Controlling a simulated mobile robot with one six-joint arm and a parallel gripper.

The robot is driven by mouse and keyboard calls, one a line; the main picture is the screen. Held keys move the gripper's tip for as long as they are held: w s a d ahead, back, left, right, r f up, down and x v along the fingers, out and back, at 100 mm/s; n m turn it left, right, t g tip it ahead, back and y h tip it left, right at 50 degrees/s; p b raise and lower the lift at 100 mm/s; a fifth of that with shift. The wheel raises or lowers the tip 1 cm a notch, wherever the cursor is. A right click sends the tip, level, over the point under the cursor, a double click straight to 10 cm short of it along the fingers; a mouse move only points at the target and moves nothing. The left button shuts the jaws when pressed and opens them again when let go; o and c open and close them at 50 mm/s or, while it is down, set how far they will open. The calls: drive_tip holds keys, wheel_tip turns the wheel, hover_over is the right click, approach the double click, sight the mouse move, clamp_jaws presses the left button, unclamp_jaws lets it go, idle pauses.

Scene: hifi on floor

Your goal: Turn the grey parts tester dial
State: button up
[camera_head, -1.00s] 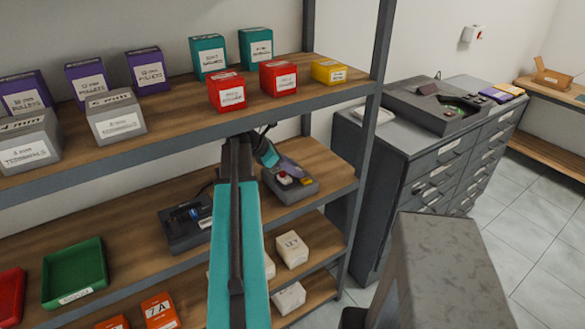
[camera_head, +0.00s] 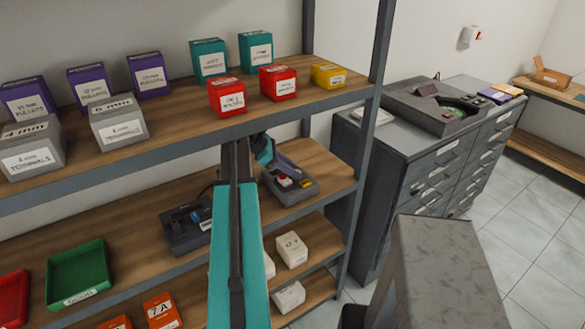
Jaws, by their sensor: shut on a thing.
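The grey parts tester (camera_head: 303,190) sits on the middle shelf, right of my arm. It has a red button and a yellow part on its top. My arm reaches over the shelf, and its end bends down to the tester. My gripper (camera_head: 284,164) is at the tester's back part, shut on what appears to be its dial. The dial itself is hidden by the gripper, so its angle cannot be told.
A second dark device (camera_head: 182,232) with a blue part stands left of my arm. The upper shelf board (camera_head: 180,125), with several boxes, is close above. White boxes (camera_head: 291,250) are on the shelf below. A grey drawer cabinet (camera_head: 405,160) stands right of the rack.

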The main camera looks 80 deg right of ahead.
idle(0.3)
drive_tip(key=o, duration=0.8)
drive_tip(key=shift+w+r, duration=0.15)
drive_tip(key=shift+b+v, duration=1.1)
drive_tip(key=shift+v, duration=2.5)
